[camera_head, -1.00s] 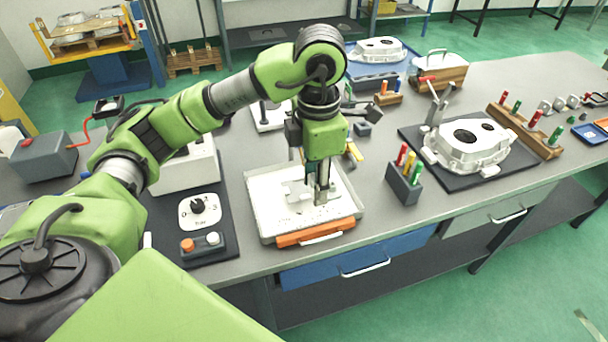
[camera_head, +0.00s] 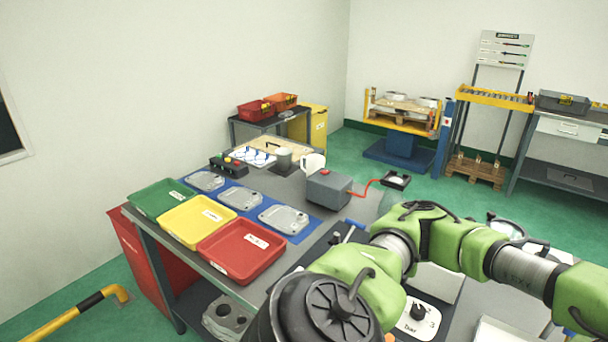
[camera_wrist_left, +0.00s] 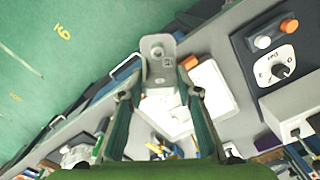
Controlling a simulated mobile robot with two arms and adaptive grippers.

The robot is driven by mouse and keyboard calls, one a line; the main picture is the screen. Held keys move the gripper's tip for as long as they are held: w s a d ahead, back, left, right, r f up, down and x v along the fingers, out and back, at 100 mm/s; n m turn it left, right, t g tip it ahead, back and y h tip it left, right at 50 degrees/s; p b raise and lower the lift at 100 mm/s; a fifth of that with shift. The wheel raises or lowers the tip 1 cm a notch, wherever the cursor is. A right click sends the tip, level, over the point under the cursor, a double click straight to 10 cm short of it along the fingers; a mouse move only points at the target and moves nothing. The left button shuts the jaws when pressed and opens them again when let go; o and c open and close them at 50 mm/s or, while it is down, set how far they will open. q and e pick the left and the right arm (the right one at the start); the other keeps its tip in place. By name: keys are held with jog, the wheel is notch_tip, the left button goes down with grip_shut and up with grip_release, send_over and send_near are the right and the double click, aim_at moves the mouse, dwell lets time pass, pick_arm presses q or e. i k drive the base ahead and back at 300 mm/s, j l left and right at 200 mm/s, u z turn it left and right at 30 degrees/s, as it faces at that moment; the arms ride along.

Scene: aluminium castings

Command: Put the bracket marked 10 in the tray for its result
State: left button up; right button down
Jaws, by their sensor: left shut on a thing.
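In the left wrist view my left gripper (camera_wrist_left: 160,88) is shut on a grey metal bracket (camera_wrist_left: 158,52) with a round hole near its end. In the head view a green tray (camera_head: 143,192), a yellow tray (camera_head: 176,227) and a red tray (camera_head: 222,268) stand in a row at the left table's front edge. They look empty, and their small labels are unreadable. My left gripper is outside the head view; my right gripper shows in neither view.
Flat grey castings (camera_head: 283,219) lie on a blue mat (camera_head: 309,233) behind the trays. A grey box with a red button (camera_head: 328,189) and a black control box (camera_head: 229,165) stand farther back. A white tray (camera_wrist_left: 208,115) and a dial panel (camera_wrist_left: 283,68) lie below the gripper.

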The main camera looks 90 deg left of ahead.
aim_at(199, 224)
jog(key=j+u, duration=0.1)
jog(key=u, duration=1.05)
jog(key=j+u, duration=0.3)
jog(key=i+j+u, duration=0.25)
jog(key=j, duration=0.25)
jog(key=j+u, duration=0.3)
jog(key=i+j+u, duration=0.3)
jog(key=i+j, duration=0.1)
jog(key=j, duration=0.45)
jog(key=i, duration=0.05)
